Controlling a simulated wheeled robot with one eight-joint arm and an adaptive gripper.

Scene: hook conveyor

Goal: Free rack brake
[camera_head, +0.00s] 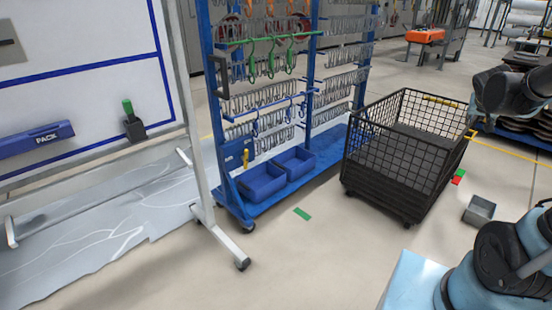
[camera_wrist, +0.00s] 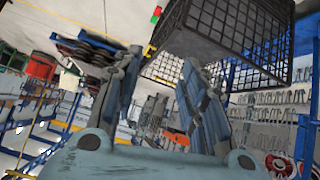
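A blue wheeled rack (camera_head: 213,103) hung with many metal hooks stands left of centre in the head view. A small yellow lever (camera_head: 245,158) shows on a blue plate low on its near post. A caster (camera_head: 248,227) sits under its near corner. I cannot tell whether the lever is the brake or how it is set. Blue rack posts with hooks also show at the right of the wrist view (camera_wrist: 273,99). My gripper (camera_wrist: 162,64) has its two fingers spread apart with nothing visible between them. It is away from the lever.
A black wire cart (camera_head: 398,165) stands right of the rack; it also shows in the wrist view (camera_wrist: 225,32). Two blue bins (camera_head: 262,182) sit on the rack's base. A white board's stand (camera_head: 222,240) is close on the left. A grey box (camera_head: 479,210) lies right.

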